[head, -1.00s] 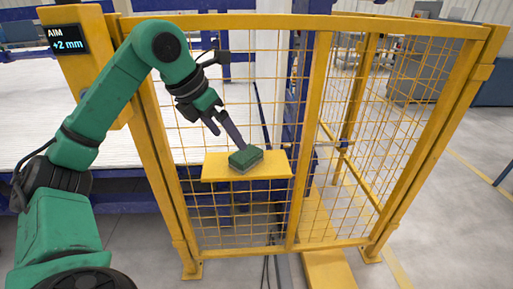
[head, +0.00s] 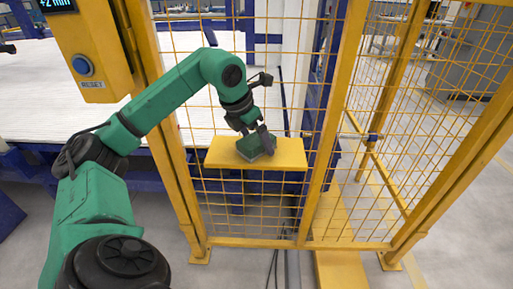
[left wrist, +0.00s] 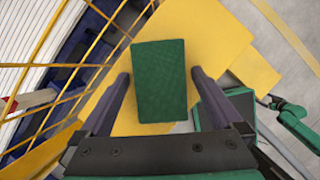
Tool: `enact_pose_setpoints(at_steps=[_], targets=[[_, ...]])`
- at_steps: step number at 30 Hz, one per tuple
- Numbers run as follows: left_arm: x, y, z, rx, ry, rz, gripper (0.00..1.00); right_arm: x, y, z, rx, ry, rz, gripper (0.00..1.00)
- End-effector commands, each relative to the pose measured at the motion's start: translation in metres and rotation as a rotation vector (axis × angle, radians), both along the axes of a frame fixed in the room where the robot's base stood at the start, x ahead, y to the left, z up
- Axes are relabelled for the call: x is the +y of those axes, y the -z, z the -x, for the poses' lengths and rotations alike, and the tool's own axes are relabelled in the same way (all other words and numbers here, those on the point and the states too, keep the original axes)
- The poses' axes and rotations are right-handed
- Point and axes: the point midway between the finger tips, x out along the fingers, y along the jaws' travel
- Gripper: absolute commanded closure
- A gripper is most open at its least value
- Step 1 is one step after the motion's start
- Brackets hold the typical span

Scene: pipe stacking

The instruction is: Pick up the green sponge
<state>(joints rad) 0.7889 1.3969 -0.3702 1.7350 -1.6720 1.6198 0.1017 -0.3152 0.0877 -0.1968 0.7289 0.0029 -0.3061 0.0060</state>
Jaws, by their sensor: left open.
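The green sponge (head: 249,148) lies on a small yellow shelf (head: 218,157) at the mesh fence. My left gripper (head: 258,142) is open and down at the sponge, with one dark finger in front of its right side. In the left wrist view the sponge (left wrist: 160,80) shows as a dark green rectangle between the two spread fingers of the left gripper (left wrist: 160,76). A small gap shows on each side. Part of a green arm shows small at the right of that view; its gripper is too small to read.
A yellow mesh fence (head: 325,120) stands around and behind the shelf, with posts close to the arm. A yellow control box with a blue button (head: 83,66) hangs at the upper left. A white slatted conveyor (head: 60,85) lies behind the fence.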

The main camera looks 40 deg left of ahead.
Motion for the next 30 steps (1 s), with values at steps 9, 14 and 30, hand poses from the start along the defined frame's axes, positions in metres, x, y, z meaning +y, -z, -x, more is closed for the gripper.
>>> enact_pose_setpoints(at_steps=[9, 14, 30], targets=[[-0.0001, 0.0014, -0.0008, -0.001, 0.000, 0.000, 0.00, 0.0020, 0.0000, 0.0010, 0.003, 0.001, -0.003, 0.00], [-0.0001, 0.0037, -0.0007, 0.000, 0.001, 0.000, 0.00, 0.0022, 0.0011, 0.0014, 0.003, 0.001, -0.003, 0.00], [-0.0002, 0.0064, -0.0006, 0.000, 0.001, 0.000, 0.46, 0.0022, 0.0020, 0.0020, 0.004, 0.002, -0.003, 0.00]])
